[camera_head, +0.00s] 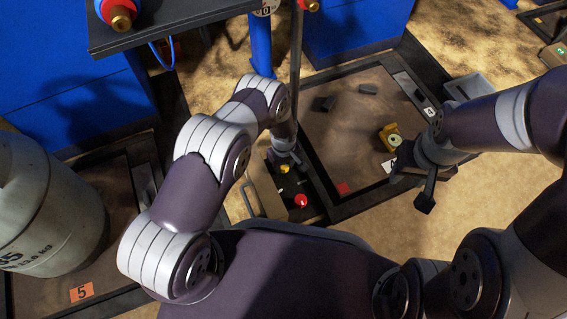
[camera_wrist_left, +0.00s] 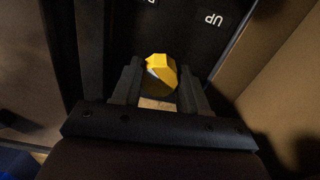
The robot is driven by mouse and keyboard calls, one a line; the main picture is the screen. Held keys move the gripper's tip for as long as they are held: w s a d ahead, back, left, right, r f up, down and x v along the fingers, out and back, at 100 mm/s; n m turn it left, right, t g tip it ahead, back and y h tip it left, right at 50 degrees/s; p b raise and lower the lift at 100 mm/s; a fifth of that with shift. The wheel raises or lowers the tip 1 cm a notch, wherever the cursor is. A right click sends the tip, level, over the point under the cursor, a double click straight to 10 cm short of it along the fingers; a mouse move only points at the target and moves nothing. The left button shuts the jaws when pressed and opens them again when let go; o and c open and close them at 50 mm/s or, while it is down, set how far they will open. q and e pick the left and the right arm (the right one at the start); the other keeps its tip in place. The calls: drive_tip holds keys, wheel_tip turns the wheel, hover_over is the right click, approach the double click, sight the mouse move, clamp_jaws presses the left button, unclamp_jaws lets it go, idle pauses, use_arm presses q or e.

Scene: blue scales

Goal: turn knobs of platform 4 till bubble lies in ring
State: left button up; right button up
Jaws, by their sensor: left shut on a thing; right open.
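A yellow knob (camera_wrist_left: 160,70) sits between the fingers of my left gripper (camera_wrist_left: 160,90), which is shut on it. A white "UP" label is on the dark panel beside it. In the head view the same gripper (camera_head: 287,160) reaches down to a control box (camera_head: 267,190) with yellow knobs and a red button (camera_head: 301,201). The brown platform (camera_head: 345,130) lies right of the box. A yellow level (camera_head: 386,134) with a round vial stands on it; the bubble is too small to place against its ring. My right gripper (camera_head: 410,188) is open and empty near the platform's right edge.
A thin upright post stands behind the left gripper. Bare sandy floor shows at bottom right.

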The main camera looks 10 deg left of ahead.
use_arm(q)
drive_tip(key=shift+s, duration=0.15)
drive_tip(key=o, duration=1.1)
drive_tip(key=shift+f, duration=0.1)
drive_tip(key=shift+c, duration=0.2)
wheel_tip(320, 180, up, 13)
drive_tip(key=p, duration=0.8)
drive_tip(key=shift+f, duration=0.15)
